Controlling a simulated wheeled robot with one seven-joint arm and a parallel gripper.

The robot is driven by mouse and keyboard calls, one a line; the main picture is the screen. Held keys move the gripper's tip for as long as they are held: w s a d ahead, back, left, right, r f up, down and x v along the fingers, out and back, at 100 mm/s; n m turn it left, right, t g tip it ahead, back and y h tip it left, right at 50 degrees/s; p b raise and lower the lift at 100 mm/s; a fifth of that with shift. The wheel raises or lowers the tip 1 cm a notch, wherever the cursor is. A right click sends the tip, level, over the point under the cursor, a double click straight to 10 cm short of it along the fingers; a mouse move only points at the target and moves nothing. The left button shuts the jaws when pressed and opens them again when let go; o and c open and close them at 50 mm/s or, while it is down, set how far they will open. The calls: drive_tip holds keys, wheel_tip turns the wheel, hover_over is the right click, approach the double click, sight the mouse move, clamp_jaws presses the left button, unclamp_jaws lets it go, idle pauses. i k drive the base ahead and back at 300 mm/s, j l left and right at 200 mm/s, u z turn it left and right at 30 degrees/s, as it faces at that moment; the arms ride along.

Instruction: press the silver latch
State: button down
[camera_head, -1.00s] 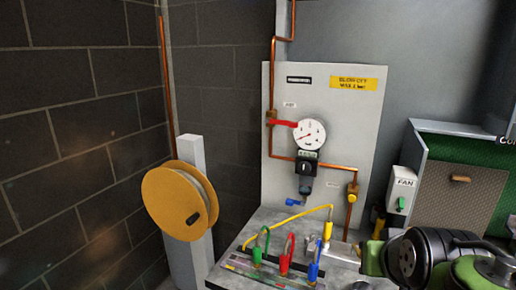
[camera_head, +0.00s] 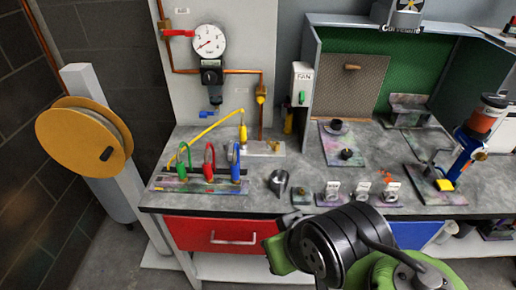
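My arm, black and green, fills the lower right-middle in front of the bench. Its fingers do not show, so my gripper is out of sight. No part of my arm is seen touching the silver piece.
Green, red and blue hooked tools stand in a rack (camera_head: 163,184) at the bench's left. A grey cone-shaped cup (camera_head: 278,183) and several labelled holders stand near the front. A red drawer (camera_head: 225,233) is below. A gauge (camera_head: 208,42) and copper pipe are on the back panel.

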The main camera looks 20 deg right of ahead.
sight(226, 147)
drive_tip(key=i+j+u, duration=0.75)
drive_tip(key=j, duration=0.2)
